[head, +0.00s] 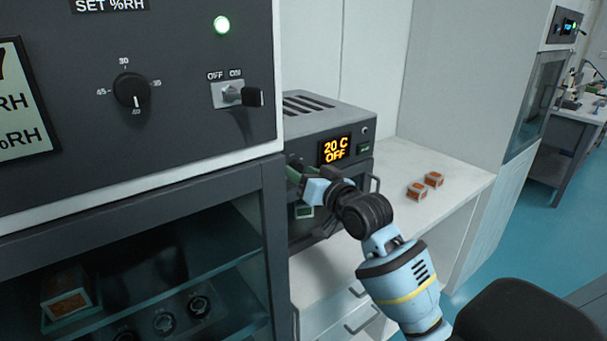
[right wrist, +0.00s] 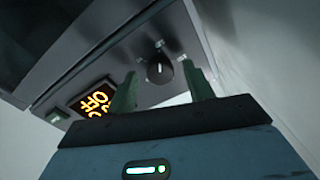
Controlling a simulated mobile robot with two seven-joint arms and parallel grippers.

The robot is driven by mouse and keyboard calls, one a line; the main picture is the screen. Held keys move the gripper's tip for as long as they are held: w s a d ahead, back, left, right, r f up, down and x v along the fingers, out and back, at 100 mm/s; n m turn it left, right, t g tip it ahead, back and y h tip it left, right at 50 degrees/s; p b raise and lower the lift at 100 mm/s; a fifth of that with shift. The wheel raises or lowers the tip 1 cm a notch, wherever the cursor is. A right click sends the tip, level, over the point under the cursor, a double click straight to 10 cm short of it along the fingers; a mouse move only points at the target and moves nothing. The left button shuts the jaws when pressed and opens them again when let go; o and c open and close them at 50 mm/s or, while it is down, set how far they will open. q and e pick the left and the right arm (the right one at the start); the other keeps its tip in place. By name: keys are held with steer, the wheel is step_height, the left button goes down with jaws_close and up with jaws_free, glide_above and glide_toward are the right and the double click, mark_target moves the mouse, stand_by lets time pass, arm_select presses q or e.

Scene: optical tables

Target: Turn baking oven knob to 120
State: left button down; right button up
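The baking oven (head: 345,115) is a grey box on the white bench, partly covered by the large cabinet in front. Its display (head: 335,150) reads 20 C OFF in yellow. The display also shows tilted in the right wrist view (right wrist: 95,98). The oven knob (right wrist: 160,69) is dark and round with a light pointer line. In the head view I cannot make it out. My right gripper (right wrist: 163,90) is open, with its green fingers on either side of the knob in the picture. I cannot tell whether they touch it. My left gripper is not in view.
The dark humidity cabinet (head: 180,120) at the left has its own knob (head: 131,91) and an OFF/ON switch (head: 238,95). Orange-and-white boxes (head: 417,191) lie on the white bench (head: 450,165), right of the oven. Blue floor lies open at the right.

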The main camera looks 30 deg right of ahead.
steer(key=shift+s, duration=0.1)
steer(key=s, duration=0.7)
steer(key=shift+s+d, duration=0.3)
stand_by(0.4)
steer(key=s+a+f+n+g, duration=0.1)
steer(key=s+a+f+g, duration=0.15)
steer(key=f, duration=0.65)
steer(key=s+a+f+g, duration=0.1)
steer(key=s+f, duration=0.2)
steer(key=f, duration=0.6)
steer(key=s+a+f+n+g, duration=0.1)
steer(key=s+a+f, duration=0.15)
steer(key=f, duration=0.65)
steer(key=s+a+f+n+g, duration=0.1)
steer(key=s+a+f, duration=0.3)
steer(key=s+f, duration=0.4)
steer(key=s+a+f+n+g, duration=0.2)
steer(key=s+a+f+g, duration=0.1)
steer(key=s+f, duration=0.5)
steer(key=s+a, duration=0.1)
steer(key=s, duration=0.2)
steer(key=shift+s+a, duration=0.25)
steer(key=shift+s, duration=0.05)
steer(key=shift+d, duration=0.1)
